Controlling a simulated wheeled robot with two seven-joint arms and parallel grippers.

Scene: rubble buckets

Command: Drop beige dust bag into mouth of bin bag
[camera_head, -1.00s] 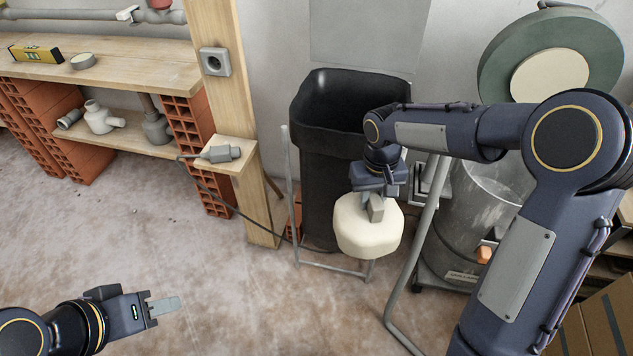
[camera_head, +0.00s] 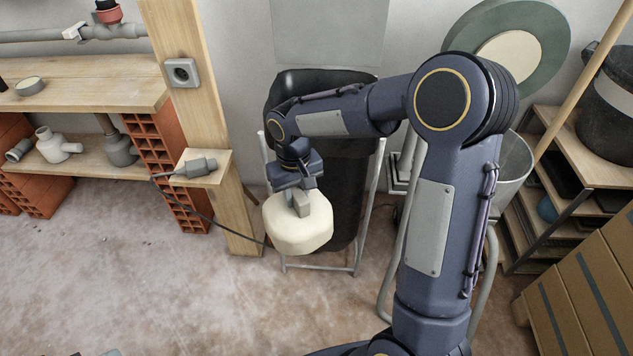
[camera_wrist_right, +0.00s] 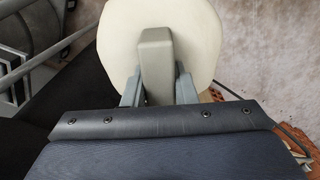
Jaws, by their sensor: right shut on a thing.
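The beige dust bag (camera_head: 297,230) hangs upright from my right gripper (camera_head: 298,196), which is shut on the grey block at its top. In the right wrist view the bag (camera_wrist_right: 118,45) shows pale and round, with the grey block between the fingers. The black bin bag (camera_head: 350,190) stands in a metal frame behind the dust bag. The dust bag is in front of its lower left part, below its mouth. My right forearm hides most of the mouth; a strip of rim shows above it. Only a fingertip of my left gripper (camera_head: 110,353) shows at the bottom edge.
A wooden post with a socket (camera_head: 181,72) and a small ledge (camera_head: 204,168) holding a grey plug stand left of the bin bag. A metal tube frame and a grey drum (camera_head: 515,160) are at right, with cardboard boxes (camera_head: 585,290). Floor at lower left is clear.

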